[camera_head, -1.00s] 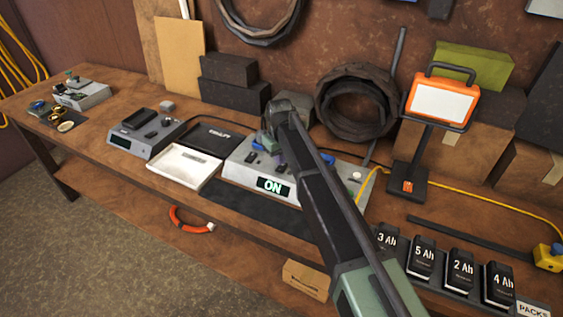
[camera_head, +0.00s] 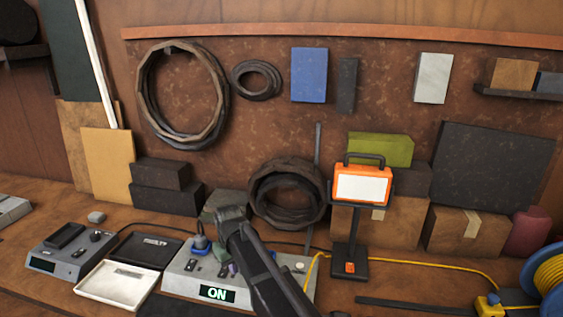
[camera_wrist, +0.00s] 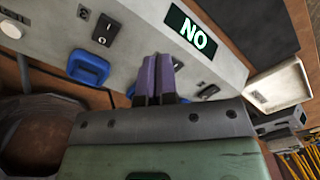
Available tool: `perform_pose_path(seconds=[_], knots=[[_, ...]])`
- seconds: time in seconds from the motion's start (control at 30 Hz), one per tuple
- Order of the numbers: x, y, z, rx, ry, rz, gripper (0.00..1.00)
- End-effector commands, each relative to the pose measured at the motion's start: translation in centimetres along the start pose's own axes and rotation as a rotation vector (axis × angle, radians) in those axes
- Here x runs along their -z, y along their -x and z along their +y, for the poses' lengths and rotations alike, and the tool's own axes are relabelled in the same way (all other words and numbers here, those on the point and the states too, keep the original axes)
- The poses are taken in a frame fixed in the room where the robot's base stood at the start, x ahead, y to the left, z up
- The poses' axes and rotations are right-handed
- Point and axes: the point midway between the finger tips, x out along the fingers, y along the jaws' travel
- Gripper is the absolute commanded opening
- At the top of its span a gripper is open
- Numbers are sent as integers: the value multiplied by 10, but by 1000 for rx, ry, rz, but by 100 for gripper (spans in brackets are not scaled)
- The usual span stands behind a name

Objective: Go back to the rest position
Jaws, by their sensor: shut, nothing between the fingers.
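My gripper shows in the wrist view with its two purple fingers (camera_wrist: 157,78) together and nothing between them. It is over the grey control box (camera_wrist: 135,22), whose lit display (camera_wrist: 192,32) appears upside down there. In the head view the dark arm reaches up from the bottom to the grey control box (camera_head: 185,285), and its display (camera_head: 217,294) reads ON. The fingers are mostly hidden behind the arm in that view. A blue part (camera_wrist: 88,68) on the box is near the fingers; I cannot tell whether they touch the box.
An orange work lamp (camera_head: 362,187) stands right of the arm, with a yellow cable (camera_head: 430,260) behind its base. A black tray (camera_head: 145,250) and a white tray (camera_head: 112,284) lie left of the box. A coiled hose (camera_head: 287,192) is behind the arm.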

Motion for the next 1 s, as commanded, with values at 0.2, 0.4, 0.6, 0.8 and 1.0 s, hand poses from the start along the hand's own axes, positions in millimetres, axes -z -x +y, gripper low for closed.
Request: perform_pose_path(seconds=[0.2, 0.4, 0.6, 0.8, 1.0], knots=[[-210, 0, 91, -1, -383, -1, 0], [-340, 0, 136, -1, -640, 0, 0], [-357, 0, 161, 0, -712, -1, 0], [-356, 0, 160, -1, -708, -1, 0], [-355, 0, 160, -1, -707, -1, 0]])
